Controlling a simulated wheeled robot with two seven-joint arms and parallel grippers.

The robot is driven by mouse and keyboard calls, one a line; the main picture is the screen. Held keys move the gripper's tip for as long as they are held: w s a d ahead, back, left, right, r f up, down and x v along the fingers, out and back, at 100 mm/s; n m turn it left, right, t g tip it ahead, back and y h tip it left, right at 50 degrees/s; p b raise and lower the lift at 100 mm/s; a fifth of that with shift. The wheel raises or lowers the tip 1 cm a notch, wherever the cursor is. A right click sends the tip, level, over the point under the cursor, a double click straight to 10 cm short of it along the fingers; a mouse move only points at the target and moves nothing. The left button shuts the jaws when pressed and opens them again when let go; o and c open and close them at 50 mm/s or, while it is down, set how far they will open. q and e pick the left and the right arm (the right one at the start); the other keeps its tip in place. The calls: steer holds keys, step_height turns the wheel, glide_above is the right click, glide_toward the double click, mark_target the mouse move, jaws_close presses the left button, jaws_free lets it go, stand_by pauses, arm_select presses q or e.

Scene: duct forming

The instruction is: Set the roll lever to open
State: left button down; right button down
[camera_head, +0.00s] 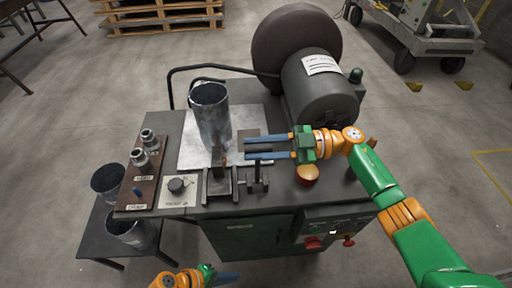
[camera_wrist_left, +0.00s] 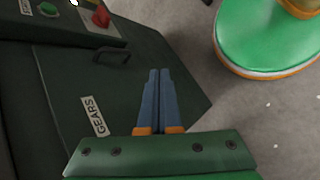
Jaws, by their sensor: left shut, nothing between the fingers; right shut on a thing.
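The forming machine's table (camera_head: 270,195) fills the middle of the head view. A dark upright post with a crosspiece (camera_head: 258,184), which looks like the roll lever, stands near its front edge. A grey sheet-metal cylinder (camera_head: 210,115) stands upright left of the fingers. My left gripper (camera_head: 230,279) is low at the bottom edge, in front of the cabinet. In the left wrist view its fingers (camera_wrist_left: 160,75) are shut and empty.
A dark motor drum (camera_head: 320,90) stands at the back right. A round orange-red button (camera_head: 307,174) is below my right gripper. The cabinet (camera_wrist_left: 60,85) has a red switch (camera_wrist_left: 101,18) and handle (camera_wrist_left: 112,54).

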arm_select(q)
steer(key=w+d+r+m+g+h, duration=0.15)
steer(key=w+d+r+m, duration=0.3)
steer(key=r, duration=0.65)
steer(key=w+d+r+m+h, duration=0.25)
steer(key=w+r+m, duration=0.2)
steer(key=r, duration=0.55)
steer(key=w+d+r+m+h, duration=0.1)
steer(key=w+d+r+m, duration=0.35)
steer(key=r, duration=0.65)
steer(key=s+a+r+m+t+y, duration=0.2)
steer(key=a+r+m+y, duration=0.15)
steer(key=r+m, duration=0.35)
steer(key=s+a+r+m+t+y, duration=0.2)
steer(key=s+r+m+y, duration=0.1)
steer(key=r+m+y, duration=0.4)
steer(key=w+d+f+h, duration=0.1)
steer(key=w+d+f, duration=0.1)
steer(key=w+f, duration=0.6)
steer(key=shift+d+f+n, duration=0.35)
steer(key=shift+d+f, duration=0.05)
steer(key=shift+f, duration=0.15)
steer(key=shift+h, duration=0.25)
